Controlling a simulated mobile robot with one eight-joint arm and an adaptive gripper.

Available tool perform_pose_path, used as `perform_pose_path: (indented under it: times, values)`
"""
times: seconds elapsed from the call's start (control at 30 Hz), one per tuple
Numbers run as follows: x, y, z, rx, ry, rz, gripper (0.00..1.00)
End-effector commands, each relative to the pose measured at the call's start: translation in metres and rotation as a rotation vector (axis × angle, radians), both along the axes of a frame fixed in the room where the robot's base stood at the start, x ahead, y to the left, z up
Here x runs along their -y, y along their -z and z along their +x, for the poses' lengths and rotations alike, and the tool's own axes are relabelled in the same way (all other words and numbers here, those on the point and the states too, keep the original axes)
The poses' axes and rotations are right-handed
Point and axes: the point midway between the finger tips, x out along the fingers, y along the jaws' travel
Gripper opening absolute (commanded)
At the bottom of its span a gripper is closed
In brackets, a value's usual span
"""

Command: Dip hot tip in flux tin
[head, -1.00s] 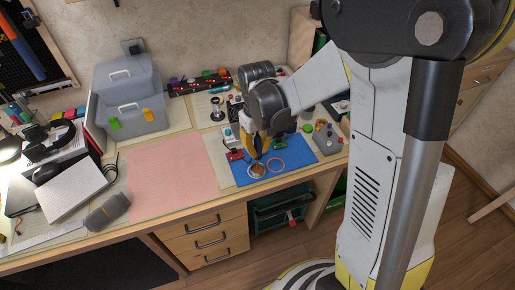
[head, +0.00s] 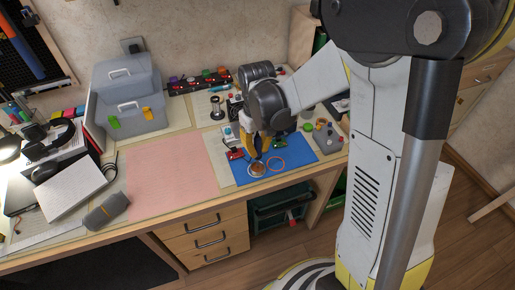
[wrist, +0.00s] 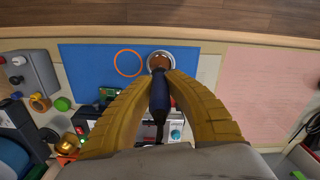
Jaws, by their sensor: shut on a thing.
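My gripper (wrist: 161,84) has yellow fingers that are shut on the dark blue handle of a soldering iron (wrist: 160,98). It also shows in the head view (head: 257,147), above the front part of a blue mat (head: 295,157). The iron points down toward a small round flux tin (head: 257,170) with a pale rim and reddish-brown contents. In the wrist view the tin (wrist: 167,55) lies just beyond the fingertips, and the iron's front end overlaps it. The tip is hard to make out, so I cannot tell whether it touches the flux.
An orange ring (head: 276,164) lies on the mat right of the tin. A green circuit board (wrist: 108,96) is close to the fingers. A pink mat (head: 168,175) to the left is clear. A grey toolbox (head: 128,98) stands farther back.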

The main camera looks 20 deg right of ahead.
Motion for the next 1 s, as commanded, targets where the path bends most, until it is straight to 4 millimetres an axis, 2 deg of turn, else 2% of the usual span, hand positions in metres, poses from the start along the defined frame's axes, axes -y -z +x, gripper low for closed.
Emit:
perform_pose_path:
  times: [0.57, 1.0]
  values:
    - [0.000, -0.002, 0.000, 0.000, 0.000, 0.000, 0.00]
    - [0.000, -0.040, 0.000, 0.000, 0.000, 0.000, 0.00]
